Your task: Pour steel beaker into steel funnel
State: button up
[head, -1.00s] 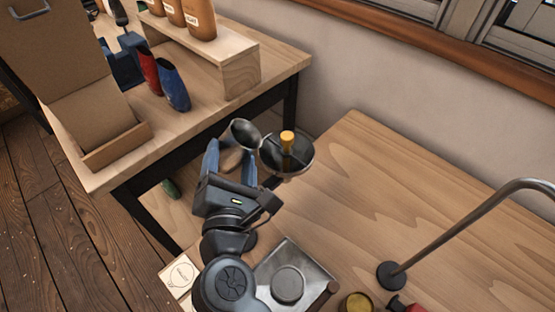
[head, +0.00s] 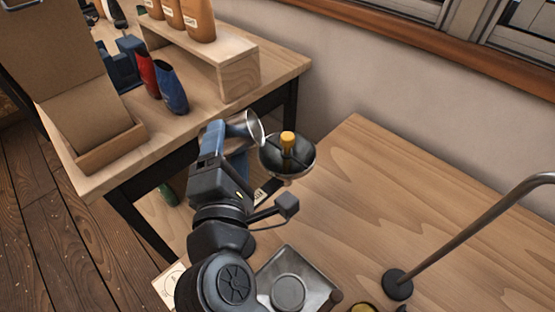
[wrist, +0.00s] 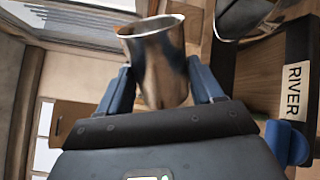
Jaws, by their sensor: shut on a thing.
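My gripper (head: 229,138) is shut on the steel beaker (head: 246,127), at the left side of the steel funnel (head: 298,168). The beaker is tilted, with its mouth facing right toward the funnel. In the wrist view the beaker (wrist: 158,67) sits between my two blue fingers (wrist: 160,88). The funnel is a wide, dark-rimmed bowl with a yellow-orange knob standing in its middle. Part of the funnel (wrist: 243,16) shows at the top right of the wrist view. I cannot see any contents leaving the beaker.
A wooden table (head: 370,180) spreads to the right, mostly clear, with a curved metal pipe (head: 450,225) on a round base. A metal plate with a round disc (head: 289,291) lies near my arm. At the left, another bench holds a red and a blue bottle (head: 171,90) and a cardboard box.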

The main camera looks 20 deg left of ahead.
aim_at(248, 129)
jog(key=shift+r+m, duration=0.2)
jog(key=shift+m, duration=0.1)
jog(key=shift+r, duration=0.1)
jog(key=shift+w+d+r+m+b, duration=0.15)
jog(key=shift+d+r+m+b, duration=0.15)
jog(key=shift+m, duration=0.2)
jog(key=shift+w+d+r+m+b, duration=0.1)
jog(key=shift+w+d+m+b, duration=0.05)
jog(key=shift+d+m, duration=0.3)
jog(key=shift+w+d+r+m+b, duration=0.15)
jog(key=shift+d+r+m+b, duration=0.2)
jog(key=shift+m, duration=0.55)
jog(key=shift+w+r+m+b, duration=0.1)
jog(key=shift+r+m, duration=0.3)
jog(key=shift+m, duration=0.45)
dwell(1.1)
jog(key=shift+w+d+r+m+b, duration=0.15)
jog(key=shift+d+r+m+b, duration=0.1)
jog(key=shift+m, duration=0.45)
jog(key=shift+w+d+r+m+b, duration=0.1)
jog(key=shift+d+r+m+b, duration=0.1)
jog(key=shift+m, duration=0.5)
dwell(2.3)
